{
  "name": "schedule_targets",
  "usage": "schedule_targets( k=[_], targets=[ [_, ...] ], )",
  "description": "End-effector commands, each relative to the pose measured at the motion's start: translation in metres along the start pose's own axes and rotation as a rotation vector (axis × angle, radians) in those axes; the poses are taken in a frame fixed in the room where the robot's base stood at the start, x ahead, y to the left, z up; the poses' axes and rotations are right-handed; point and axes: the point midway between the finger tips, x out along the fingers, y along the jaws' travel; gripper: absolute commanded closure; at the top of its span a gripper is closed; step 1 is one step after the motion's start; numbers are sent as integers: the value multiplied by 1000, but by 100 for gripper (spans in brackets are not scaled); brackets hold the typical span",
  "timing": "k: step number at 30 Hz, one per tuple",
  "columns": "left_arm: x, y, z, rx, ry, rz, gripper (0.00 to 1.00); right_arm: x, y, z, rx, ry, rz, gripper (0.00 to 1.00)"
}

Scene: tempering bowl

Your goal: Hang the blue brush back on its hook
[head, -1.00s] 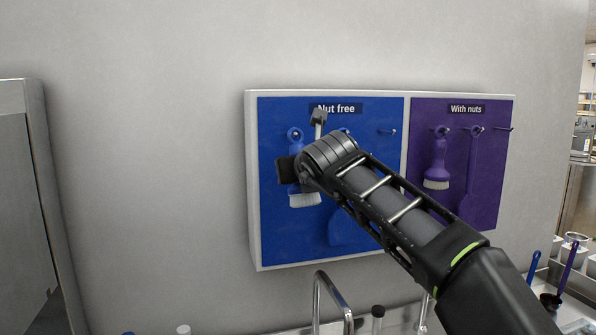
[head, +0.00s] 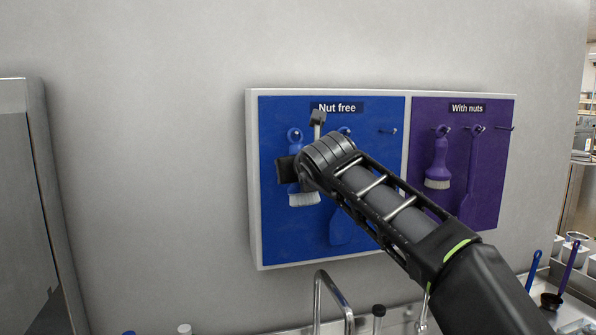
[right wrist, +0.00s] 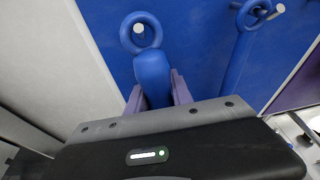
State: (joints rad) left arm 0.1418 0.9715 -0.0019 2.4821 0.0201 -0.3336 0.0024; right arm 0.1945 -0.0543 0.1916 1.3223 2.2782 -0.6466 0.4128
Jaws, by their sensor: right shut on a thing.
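The blue brush (head: 304,199) is upright against the blue "Nut free" panel (head: 375,220), ring up and pale bristles down. My right gripper (right wrist: 156,92) is shut on its handle just below the ring, with a finger on each side in the right wrist view. The brush's ring (right wrist: 157,32) has the end of the left hook (right wrist: 139,29) showing inside its opening. I cannot tell how far the hook passes through. In the head view my right gripper (head: 299,165) and wrist cover the middle of the brush. My left gripper is not in view.
A blue long-handled tool (head: 340,232) hangs just right of the brush, partly behind my arm. The third blue-panel hook (head: 388,131) is empty. A purple brush (head: 437,160) and purple tool (head: 472,170) hang on the "With nuts" panel. A tap (head: 335,290) stands below.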

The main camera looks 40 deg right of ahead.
Motion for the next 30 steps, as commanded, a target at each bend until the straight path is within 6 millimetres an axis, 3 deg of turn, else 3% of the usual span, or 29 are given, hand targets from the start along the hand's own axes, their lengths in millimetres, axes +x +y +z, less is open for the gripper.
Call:
schedule_targets(
  k=[9,10,18,24,30],
  targets=[
    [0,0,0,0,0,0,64,0,0,0,0,-1,0,100],
    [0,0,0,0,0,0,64,0,0,0,0,-1,0,71],
    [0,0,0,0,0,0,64,0,0,0,0,-1,0,48],
    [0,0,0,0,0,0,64,0,0,0,0,1,0,47],
    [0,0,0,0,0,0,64,0,0,0,0,1,0,30]
  ],
)
